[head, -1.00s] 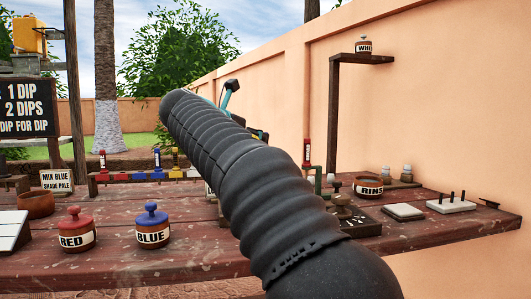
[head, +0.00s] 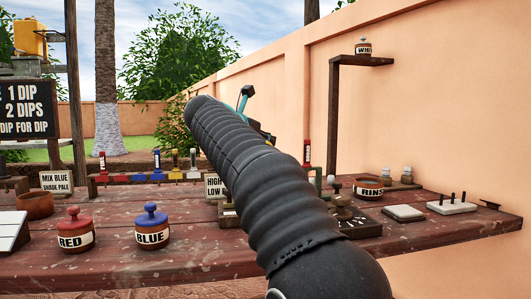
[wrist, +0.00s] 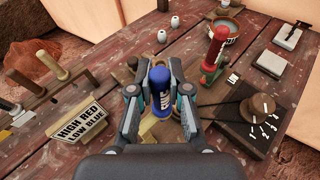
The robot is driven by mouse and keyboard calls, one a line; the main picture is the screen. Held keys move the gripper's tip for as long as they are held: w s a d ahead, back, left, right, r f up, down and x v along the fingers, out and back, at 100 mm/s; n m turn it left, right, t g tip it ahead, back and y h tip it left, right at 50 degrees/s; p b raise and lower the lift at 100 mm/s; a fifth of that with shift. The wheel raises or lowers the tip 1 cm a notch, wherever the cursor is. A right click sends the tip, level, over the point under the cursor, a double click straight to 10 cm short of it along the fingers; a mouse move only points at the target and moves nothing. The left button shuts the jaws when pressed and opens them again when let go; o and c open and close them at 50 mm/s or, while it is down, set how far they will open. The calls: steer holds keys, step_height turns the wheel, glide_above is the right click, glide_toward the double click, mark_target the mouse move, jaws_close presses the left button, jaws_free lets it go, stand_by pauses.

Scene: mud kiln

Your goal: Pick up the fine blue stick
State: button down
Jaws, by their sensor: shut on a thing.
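In the wrist view a blue stick handle (wrist: 160,84) with a white label stands between the fingers of my gripper (wrist: 161,92). The fingers are shut on it from both sides. The label is too small to read surely, and the stick's lower end is hidden. Another blue-topped stick (head: 157,160) stands in the rack at the back of the table, between a red one and a yellow one.
A red stick (wrist: 217,45) stands upright in a green holder, right of my gripper. A dial board (wrist: 250,118) lies nearer right. A "HIGH RED LOW BLUE" sign (wrist: 82,128) stands left. RED (head: 75,230) and BLUE (head: 151,228) lidded pots stand at the table's front left.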

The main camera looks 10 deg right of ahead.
step_height(320, 180, up, 10)
steer(key=p, duration=0.5)
steer(key=shift+p, duration=0.3)
steer(key=shift+r+p, duration=0.15)
steer(key=shift+p, duration=0.25)
steer(key=shift+d, duration=0.1)
